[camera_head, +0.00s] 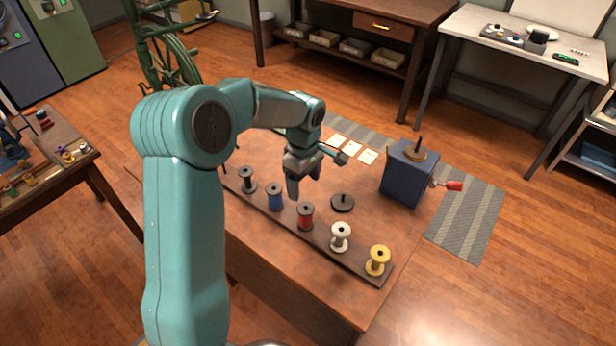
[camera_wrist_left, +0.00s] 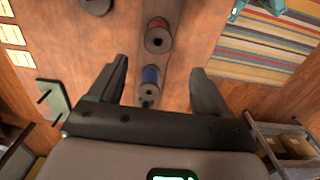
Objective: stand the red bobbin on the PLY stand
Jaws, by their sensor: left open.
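The red bobbin (camera_head: 305,217) stands upright in the middle of a row of bobbins on a long dark board (camera_head: 322,241). It also shows between and beyond my fingers in the left wrist view (camera_wrist_left: 158,38). A low black round base with a short peg (camera_head: 342,203) stands behind the row; no PLY lettering is readable on it. A blue box with an upright peg (camera_head: 405,177) and a red-handled crank stands to its right. My left gripper (camera_head: 318,174) is open and empty above the table, behind the red and blue bobbins. Its fingers also show in the left wrist view (camera_wrist_left: 158,68). My right gripper is out of view.
Black (camera_head: 247,179), blue (camera_head: 275,199), white (camera_head: 340,239) and yellow (camera_head: 378,262) bobbins flank the red one closely. Pale cards (camera_head: 352,147) lie at the table's back. A green spinning wheel (camera_head: 165,55) stands behind. Bare tabletop surrounds the round base.

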